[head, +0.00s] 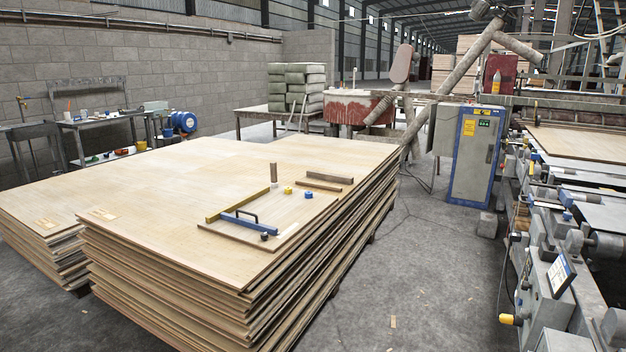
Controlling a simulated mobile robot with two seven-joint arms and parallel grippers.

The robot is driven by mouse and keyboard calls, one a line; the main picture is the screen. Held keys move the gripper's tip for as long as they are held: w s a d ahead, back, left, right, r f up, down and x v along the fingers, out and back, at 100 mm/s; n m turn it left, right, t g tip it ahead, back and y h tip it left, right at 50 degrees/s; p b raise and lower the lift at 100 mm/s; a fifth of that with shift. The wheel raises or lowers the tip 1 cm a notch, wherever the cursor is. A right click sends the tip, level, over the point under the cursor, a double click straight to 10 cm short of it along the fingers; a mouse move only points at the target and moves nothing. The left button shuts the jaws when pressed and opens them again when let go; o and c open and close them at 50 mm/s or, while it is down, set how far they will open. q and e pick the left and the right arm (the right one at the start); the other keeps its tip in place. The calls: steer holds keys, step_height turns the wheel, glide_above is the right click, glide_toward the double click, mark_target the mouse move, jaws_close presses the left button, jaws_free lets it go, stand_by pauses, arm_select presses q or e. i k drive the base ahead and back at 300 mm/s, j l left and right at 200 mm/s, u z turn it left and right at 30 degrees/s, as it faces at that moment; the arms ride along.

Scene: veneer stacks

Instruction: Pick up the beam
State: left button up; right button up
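Several small objects lie on the top sheet of the large veneer stack (165,240). Long pieces that could be the beam are a yellow-brown bar (238,205), a blue bar with a dark handle (250,224), and two brown strips, one longer (330,178) and one shorter (319,186). I cannot tell for sure which is the beam. The yellow-brown bar and the blue bar lie by a thin board (232,233) near the stack's right edge. Neither of my grippers is in view.
A brown cylinder (273,172), a yellow block (287,190), a blue block (309,195) and a small dark object (264,237) are close by. A blue-and-grey cabinet (475,155) and machinery stand right. The floor (420,260) between is mostly clear.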

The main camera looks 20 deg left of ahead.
mark_target(317, 175)
steer(key=i+j+u, duration=0.2)
steer(key=i, duration=0.45)
steer(key=i+u, duration=0.25)
steer(key=i, duration=0.35)
steer(key=i+l+u, duration=0.2)
steer(key=i, duration=0.45)
steer(key=i+l+u, duration=0.2)
steer(key=i, duration=0.4)
